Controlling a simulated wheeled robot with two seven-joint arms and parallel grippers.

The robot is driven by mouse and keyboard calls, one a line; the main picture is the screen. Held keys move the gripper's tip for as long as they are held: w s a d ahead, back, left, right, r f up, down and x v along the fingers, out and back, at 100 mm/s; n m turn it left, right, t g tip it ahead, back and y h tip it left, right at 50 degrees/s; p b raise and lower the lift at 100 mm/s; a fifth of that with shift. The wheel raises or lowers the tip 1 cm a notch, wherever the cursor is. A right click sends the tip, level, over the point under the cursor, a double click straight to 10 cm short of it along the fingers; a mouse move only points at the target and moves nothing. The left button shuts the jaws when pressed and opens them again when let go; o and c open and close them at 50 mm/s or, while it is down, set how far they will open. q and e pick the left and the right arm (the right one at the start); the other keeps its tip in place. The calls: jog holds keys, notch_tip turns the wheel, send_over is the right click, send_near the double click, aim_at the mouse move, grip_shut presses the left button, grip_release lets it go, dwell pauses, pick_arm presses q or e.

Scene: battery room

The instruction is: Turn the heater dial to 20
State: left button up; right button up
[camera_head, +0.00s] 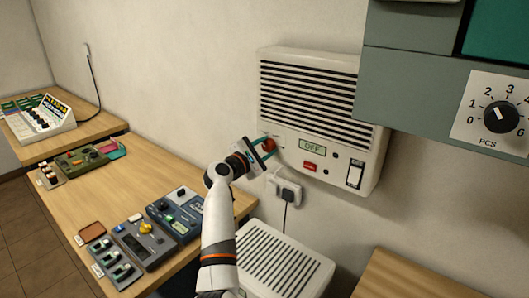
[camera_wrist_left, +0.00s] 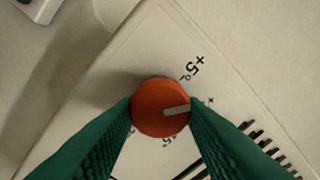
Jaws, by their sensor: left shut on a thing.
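The heater (camera_head: 315,110) is a cream wall unit with dark slats, and its small display (camera_head: 312,147) reads OFF. The round orange-red dial (camera_head: 268,145) is at the heater's lower left. In the left wrist view the dial (camera_wrist_left: 161,107) shows a pale pointer line toward the right, with +5° printed above it and other marks partly hidden. My left gripper (camera_head: 262,147) is at the dial, its green fingers (camera_wrist_left: 160,112) shut on either side of it. My right gripper is not in view.
A red button (camera_head: 309,167) and a white rocker switch (camera_head: 355,174) are on the heater's lower face. A plug (camera_head: 286,191) is in the wall socket below. A grey cabinet with a PCS knob (camera_head: 500,117) juts out at upper right. Control boxes (camera_head: 140,241) cover the left table.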

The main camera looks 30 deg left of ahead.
pick_arm(q)
jog(key=m, duration=0.1)
jog(key=m+b, duration=0.1)
jog(key=m, duration=0.1)
jog(key=m+b, duration=0.1)
jog(key=shift+f+m, duration=0.3)
jog(key=m+b, duration=0.2)
jog(key=m, duration=0.2)
jog(key=shift+f+m+b, duration=0.1)
jog(key=shift+m+b, duration=0.2)
jog(key=shift+b, duration=0.05)
jog(key=m+b, duration=0.2)
jog(key=m, duration=0.2)
jog(key=shift+f+m, duration=0.1)
jog(key=shift+m, duration=0.2)
jog(key=m+b, duration=0.1)
jog(key=m, duration=0.2)
jog(key=shift+m+b, duration=0.3)
jog(key=m+b, duration=0.1)
jog(key=m, duration=0.2)
jog(key=shift+m, duration=0.3)
jog(key=m, duration=0.2)
jog(key=shift+a+m, duration=0.1)
jog(key=shift+m, duration=1.5)
jog(key=shift+a+m+p, duration=0.1)
jog(key=shift+m+p, duration=0.2)
jog(key=shift+m, duration=1.2)
